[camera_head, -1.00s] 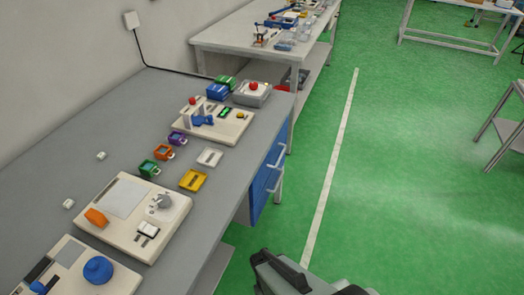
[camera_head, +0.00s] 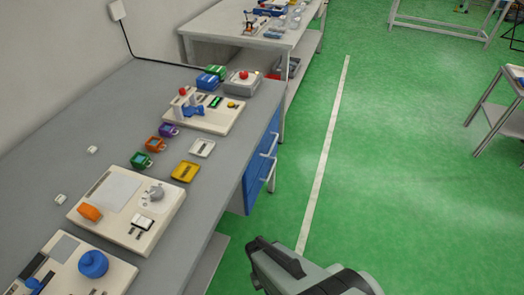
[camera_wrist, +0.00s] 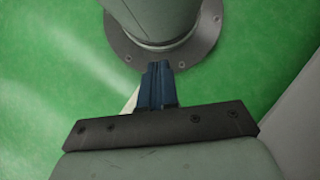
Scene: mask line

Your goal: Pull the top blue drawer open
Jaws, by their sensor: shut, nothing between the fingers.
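The top blue drawer (camera_head: 270,134) is in the cabinet under the right edge of the grey workbench, in the head view. It looks shut, with a pale bar handle on its front. A lower blue front (camera_head: 253,190) with a similar handle is below it. My gripper (camera_head: 254,245) is at the bottom of the head view, lower in the picture than the drawers and apart from both handles. In the wrist view its dark blue fingers (camera_wrist: 158,84) are together with nothing between them. No drawer shows in the wrist view.
The workbench (camera_head: 205,215) holds cream boards, small coloured cups and trays, and a grey box with a red button (camera_head: 243,80). Green floor with a white line (camera_head: 322,155) lies open to the right. A second bench (camera_head: 250,40) stands behind.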

